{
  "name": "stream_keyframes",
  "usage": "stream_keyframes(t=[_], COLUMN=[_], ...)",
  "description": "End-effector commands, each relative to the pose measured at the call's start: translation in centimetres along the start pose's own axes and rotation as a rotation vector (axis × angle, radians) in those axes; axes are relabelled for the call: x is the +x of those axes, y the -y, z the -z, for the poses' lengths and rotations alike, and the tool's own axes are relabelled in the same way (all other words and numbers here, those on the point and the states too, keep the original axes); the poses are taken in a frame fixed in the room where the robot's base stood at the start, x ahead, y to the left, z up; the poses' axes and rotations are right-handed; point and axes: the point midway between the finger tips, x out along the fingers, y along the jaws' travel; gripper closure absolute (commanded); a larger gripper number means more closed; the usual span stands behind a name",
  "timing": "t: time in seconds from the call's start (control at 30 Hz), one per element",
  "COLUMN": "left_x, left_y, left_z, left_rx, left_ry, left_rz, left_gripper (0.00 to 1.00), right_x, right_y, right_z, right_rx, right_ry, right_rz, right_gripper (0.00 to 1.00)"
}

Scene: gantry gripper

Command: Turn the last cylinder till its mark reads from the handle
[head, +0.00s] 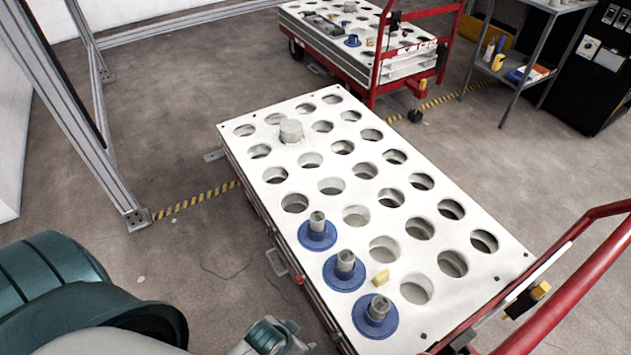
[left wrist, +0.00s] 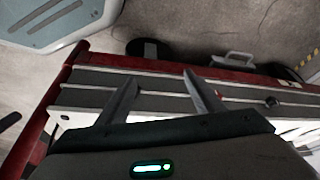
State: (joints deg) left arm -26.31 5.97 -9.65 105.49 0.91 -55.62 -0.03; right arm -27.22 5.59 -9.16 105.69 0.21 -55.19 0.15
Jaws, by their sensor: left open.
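Three cylinders with blue flanges and grey upright stubs stand in a row along the left side of the white perforated cart top (head: 405,182): a far one (head: 317,236), a middle one (head: 345,272) and a near one (head: 375,316). Their marks are too small to read. My left gripper (head: 272,336) is at the bottom of the head view, left of the near cylinder and apart from it. In the left wrist view its two dark fingers (left wrist: 160,82) are spread and empty, over the cart's layered side. My right gripper does not show.
A plain grey cylinder (head: 291,131) stands at the cart's far left. A red handle rail (head: 590,265) rises at the right. A second cart (head: 330,45), a shelf (head: 520,75) and a metal frame (head: 75,110) stand behind.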

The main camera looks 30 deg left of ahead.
Motion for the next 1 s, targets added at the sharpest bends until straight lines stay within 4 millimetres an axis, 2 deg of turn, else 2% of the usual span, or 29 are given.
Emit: stream_keyframes(t=[0.27,0.4,0.5,0.73,1.0], left_x=[-4.4,-6.8,-7.7,-7.7,-6.5], left_y=[0.0,-0.7,-1.4,-2.3,-1.4], left_z=[3.2,5.8,7.8,12.2,18.1], left_rx=[0.032,0.086,0.151,0.300,0.488], left_ry=[0.022,0.035,0.047,0.074,0.132], left_rz=[-0.021,-0.058,-0.096,-0.162,-0.206], left_gripper=[0.39,0.39,0.39,0.39,0.39], right_x=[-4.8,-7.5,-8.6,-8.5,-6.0], right_y=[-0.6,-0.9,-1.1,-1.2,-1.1], right_z=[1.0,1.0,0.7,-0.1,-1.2], right_rx=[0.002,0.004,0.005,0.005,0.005], right_ry=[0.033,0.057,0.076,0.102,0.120], right_rz=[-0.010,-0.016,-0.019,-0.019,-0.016], right_gripper=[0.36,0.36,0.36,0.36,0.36])
